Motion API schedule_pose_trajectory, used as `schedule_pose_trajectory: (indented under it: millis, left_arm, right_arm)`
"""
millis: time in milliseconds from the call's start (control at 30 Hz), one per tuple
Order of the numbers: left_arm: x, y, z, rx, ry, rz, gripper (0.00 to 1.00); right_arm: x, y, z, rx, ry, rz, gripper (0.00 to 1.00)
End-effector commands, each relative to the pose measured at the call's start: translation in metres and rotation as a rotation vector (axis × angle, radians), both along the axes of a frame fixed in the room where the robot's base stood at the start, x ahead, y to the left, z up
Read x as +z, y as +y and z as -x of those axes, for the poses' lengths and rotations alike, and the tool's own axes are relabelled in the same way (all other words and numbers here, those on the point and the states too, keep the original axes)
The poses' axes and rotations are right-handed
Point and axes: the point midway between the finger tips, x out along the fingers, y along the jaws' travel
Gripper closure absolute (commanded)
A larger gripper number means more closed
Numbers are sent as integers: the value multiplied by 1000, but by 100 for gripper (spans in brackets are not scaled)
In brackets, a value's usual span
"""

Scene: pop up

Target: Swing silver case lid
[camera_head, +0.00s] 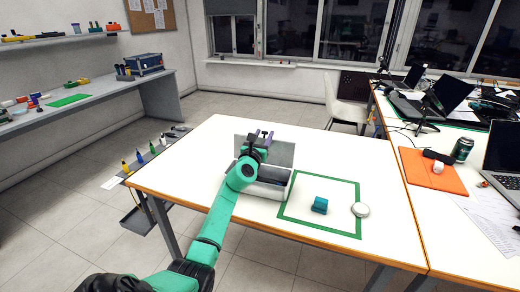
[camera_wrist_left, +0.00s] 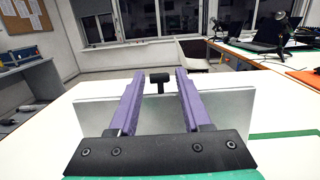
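The silver case (camera_head: 272,190) stands on the white table, left of the green square outline. Its lid (camera_head: 284,153) stands raised at the back of the case, and the dark interior shows in front. In the left wrist view the lid (camera_wrist_left: 233,104) is a grey panel across the picture. My left gripper (camera_head: 264,137) is over the lid's top edge. Its purple fingers (camera_wrist_left: 158,78) are spread apart, with a small black T-shaped part between their tips. I cannot tell whether they touch the lid. My left arm hides part of the case. My right gripper is not in view.
A second table with laptops, a can (camera_head: 462,149) and an orange mat (camera_head: 434,171) adjoins on the right. The table's back right is clear.

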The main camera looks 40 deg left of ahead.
Motion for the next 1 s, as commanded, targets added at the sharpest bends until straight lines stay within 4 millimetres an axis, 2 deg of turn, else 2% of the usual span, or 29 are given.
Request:
schedule_pose_trajectory:
  millis: [33, 100, 267, 633, 1000]
  left_arm:
    - [-1, -1, 1, 0, 3, 0, 73]
    - [-1, -1, 1, 0, 3, 0, 100]
    - [1, -1, 3, 0, 2, 0, 100]
    - [6, -12, 31, 1, 2, 0, 100]
    - [4, -14, 35, 1, 1, 0, 100]
  right_arm:
    - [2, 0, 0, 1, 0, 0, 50]
    - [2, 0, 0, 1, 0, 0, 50]
    - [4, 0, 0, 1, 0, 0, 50]
    - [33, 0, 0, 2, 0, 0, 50]
    - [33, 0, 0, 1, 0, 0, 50]
